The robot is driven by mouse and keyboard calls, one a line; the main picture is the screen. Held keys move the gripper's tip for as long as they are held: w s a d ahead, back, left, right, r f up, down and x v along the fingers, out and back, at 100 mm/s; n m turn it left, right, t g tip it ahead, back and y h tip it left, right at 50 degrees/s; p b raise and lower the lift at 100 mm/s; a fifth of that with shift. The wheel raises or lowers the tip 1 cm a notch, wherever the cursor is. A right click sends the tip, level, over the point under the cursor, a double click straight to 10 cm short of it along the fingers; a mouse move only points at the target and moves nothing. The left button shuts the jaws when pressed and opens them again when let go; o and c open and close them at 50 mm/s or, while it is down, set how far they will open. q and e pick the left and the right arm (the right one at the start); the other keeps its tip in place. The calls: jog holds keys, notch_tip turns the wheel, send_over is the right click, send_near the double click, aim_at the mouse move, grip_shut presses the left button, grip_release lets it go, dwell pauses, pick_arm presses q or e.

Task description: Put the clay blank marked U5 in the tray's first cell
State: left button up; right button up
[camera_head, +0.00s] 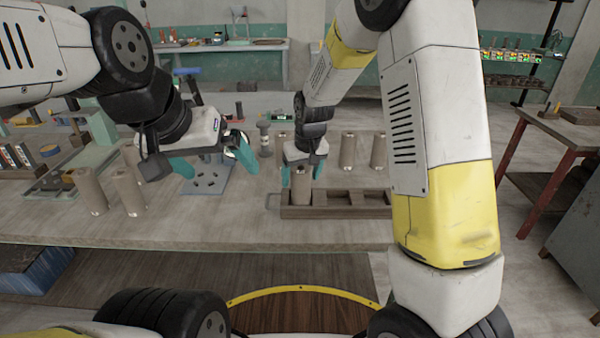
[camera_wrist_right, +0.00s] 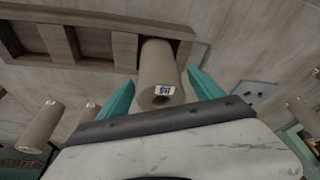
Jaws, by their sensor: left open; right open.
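A brown cylindrical clay blank (camera_head: 301,188) stands upright in the leftmost cell of the wooden tray (camera_head: 340,212). In the right wrist view this blank (camera_wrist_right: 158,75) has a white label with dark marks on its top, too small to read surely; its lower end is inside the tray's end cell (camera_wrist_right: 97,43). My right gripper (camera_head: 302,174) is open, with one teal finger on each side of the blank's upper part. The tray's other cells look empty. My left gripper (camera_head: 215,163) is open and empty above a grey plate with holes (camera_head: 208,182).
Other similar blanks stand on the table: a group at the left (camera_head: 90,192), and a pair (camera_head: 347,151) behind the tray. A dark knobbed tool (camera_head: 265,140) stands between the arms. The table's front strip (camera_head: 200,230) is clear.

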jog(key=v, duration=0.7)
jog(key=shift+r, duration=0.3)
jog(key=s+d+r+m+t+y, duration=0.1)
jog(key=s+d+r+m, duration=0.1)
jog(key=s+d+r, duration=0.8)
jog(key=s+d+r+m+t, duration=0.1)
jog(key=s, duration=0.6)
jog(key=s+d+r+m+t, duration=0.1)
jog(key=s+d+r, duration=0.1)
jog(key=s, duration=0.5)
jog(key=shift+s+d, duration=0.2)
